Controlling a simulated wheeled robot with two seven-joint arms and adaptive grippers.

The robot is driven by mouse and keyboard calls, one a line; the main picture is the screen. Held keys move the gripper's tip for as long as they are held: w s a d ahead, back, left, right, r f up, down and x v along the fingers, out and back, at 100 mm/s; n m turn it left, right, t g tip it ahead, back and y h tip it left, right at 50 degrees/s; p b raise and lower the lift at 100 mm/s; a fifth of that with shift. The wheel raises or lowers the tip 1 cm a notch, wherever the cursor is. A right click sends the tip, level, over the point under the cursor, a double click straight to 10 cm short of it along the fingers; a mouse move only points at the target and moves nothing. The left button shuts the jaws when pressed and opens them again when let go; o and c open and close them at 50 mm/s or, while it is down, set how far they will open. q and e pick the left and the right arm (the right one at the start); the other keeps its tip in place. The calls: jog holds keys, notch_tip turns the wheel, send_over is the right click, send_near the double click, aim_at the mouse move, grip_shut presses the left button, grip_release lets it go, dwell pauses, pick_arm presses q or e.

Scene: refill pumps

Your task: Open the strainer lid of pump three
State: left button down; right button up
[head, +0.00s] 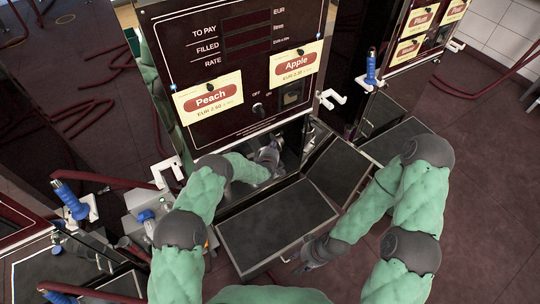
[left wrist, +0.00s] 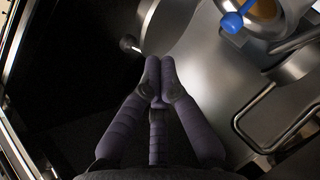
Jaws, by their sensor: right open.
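The pump (head: 235,60) with the Peach and Apple labels stands ahead, and its lower compartment is open. My left gripper (head: 268,158) reaches into that compartment. In the left wrist view its fingers (left wrist: 161,85) are together, with nothing visible between them. Rounded metal parts (left wrist: 200,55) lie just beyond the fingertips. A black knob (left wrist: 129,43) on a thin rod is just left of the fingertips, apart from them. A blue ball knob (left wrist: 232,22) sits by an amber round opening at the top right. I cannot tell which part is the strainer lid. My right gripper (head: 305,258) is open, low beside the front panel.
A dark metal-edged panel (head: 275,225) juts out in front of the compartment, and another (head: 338,170) stands to its right. White nozzle holders (head: 330,98) flank the pump. A bent metal handle (left wrist: 255,122) is right of the left fingers.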

pick_arm(q)
jog(key=v, duration=0.9)
jog(key=shift+s, duration=0.35)
pick_arm(e)
jog(key=shift+s, duration=0.1)
